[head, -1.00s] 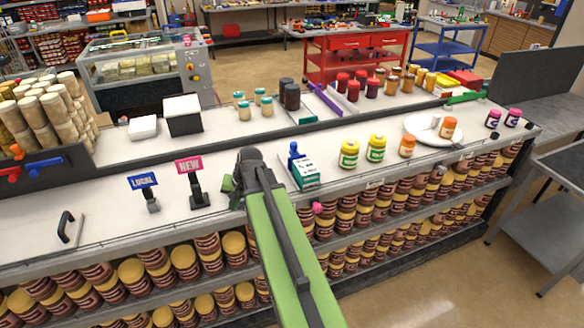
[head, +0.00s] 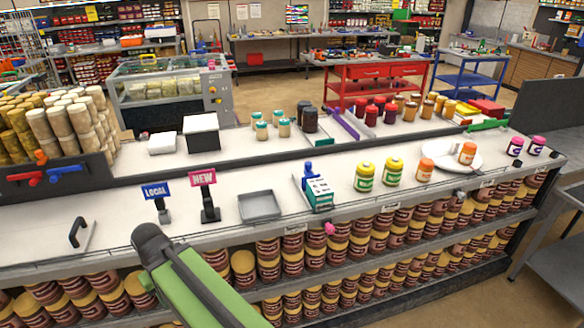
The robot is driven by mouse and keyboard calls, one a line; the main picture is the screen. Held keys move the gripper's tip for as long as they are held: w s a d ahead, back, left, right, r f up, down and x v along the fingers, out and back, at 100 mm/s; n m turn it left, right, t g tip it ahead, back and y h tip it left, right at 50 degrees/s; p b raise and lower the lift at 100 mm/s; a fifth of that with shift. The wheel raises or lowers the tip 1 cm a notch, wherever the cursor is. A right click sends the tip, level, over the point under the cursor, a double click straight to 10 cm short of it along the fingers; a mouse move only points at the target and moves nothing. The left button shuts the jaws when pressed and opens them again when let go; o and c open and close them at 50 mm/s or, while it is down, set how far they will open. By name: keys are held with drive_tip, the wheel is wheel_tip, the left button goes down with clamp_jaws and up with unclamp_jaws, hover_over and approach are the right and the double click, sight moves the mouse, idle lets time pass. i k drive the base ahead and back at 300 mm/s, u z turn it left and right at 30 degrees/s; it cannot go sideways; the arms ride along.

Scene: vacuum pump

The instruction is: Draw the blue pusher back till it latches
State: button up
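A small upright blue part (head: 308,170) stands at the back end of a white and teal box (head: 319,192) on the front counter. It looks like the pusher, but its mechanism is too small to make out. A pink knob (head: 329,228) sits at the counter's front edge just below the box. My green arm reaches up from the bottom, its dark joint left of the box and well apart from it. My gripper is hidden behind the arm, so its fingers do not show.
An empty grey tray (head: 260,206) lies left of the box. Sign stands (head: 206,198) are further left. Yellow-green jars (head: 365,177) and a white plate (head: 437,166) are to the right. Blue and red handles (head: 64,175) show at far left. Jars fill the shelves below.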

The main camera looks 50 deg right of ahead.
sight(308, 174)
drive_tip(key=u, duration=1.6)
drive_tip(key=k, duration=1.3)
drive_tip(key=z, duration=0.95)
drive_tip(key=i, duration=1)
drive_tip(key=u, duration=0.05)
